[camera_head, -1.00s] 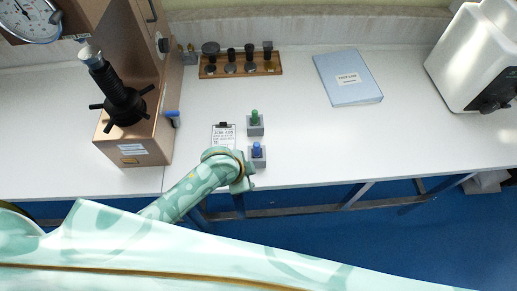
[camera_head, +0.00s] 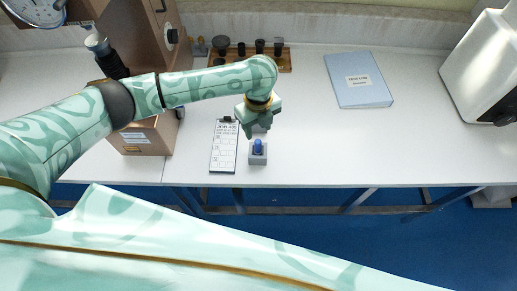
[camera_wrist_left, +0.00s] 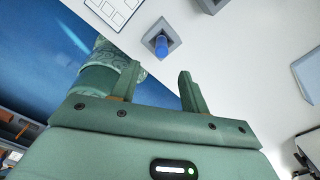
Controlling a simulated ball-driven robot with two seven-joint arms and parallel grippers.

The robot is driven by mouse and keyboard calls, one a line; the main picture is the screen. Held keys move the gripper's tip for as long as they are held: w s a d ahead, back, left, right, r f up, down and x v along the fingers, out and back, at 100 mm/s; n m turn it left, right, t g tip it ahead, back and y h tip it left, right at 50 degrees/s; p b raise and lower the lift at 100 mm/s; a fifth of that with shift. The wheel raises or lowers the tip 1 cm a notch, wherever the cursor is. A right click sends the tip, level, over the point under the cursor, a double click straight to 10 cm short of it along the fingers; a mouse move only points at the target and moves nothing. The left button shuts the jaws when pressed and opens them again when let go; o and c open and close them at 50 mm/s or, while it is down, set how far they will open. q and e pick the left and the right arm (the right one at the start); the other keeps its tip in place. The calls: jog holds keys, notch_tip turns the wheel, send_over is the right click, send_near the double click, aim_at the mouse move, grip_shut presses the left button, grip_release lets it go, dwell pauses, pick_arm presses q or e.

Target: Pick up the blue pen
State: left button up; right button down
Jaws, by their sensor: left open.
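The blue pen (camera_head: 258,145) stands upright in a small grey holder (camera_head: 257,160) near the front edge of the white table. In the left wrist view the blue pen (camera_wrist_left: 161,45) sits in its square holder beyond the fingers, close to the line between them. My left gripper (camera_head: 257,128) is just behind the pen in the head view, pointing down, apart from it. In the left wrist view its two fingers (camera_wrist_left: 158,84) are spread with nothing between them. My right gripper is not in view.
A clipboard (camera_head: 223,150) lies just left of the holder. The green pen's holder is hidden behind my gripper in the head view. The table's right middle is clear.

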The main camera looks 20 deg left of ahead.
aim_at(258, 141)
pick_arm(q)
notch_tip(258, 141, down, 5)
jog(key=shift+r+b, duration=0.1)
jog(key=shift+b, duration=0.5)
jog(key=f, duration=0.1)
jog(key=f+b, duration=0.1)
jog(key=f, duration=0.1)
jog(key=f+b, duration=0.1)
jog(key=f, duration=0.1)
jog(key=shift+w+a+f, duration=0.15)
jog(key=shift+w, duration=0.1)
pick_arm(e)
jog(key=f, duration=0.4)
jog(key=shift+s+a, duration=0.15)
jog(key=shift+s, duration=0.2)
pick_arm(q)
grip_shut()
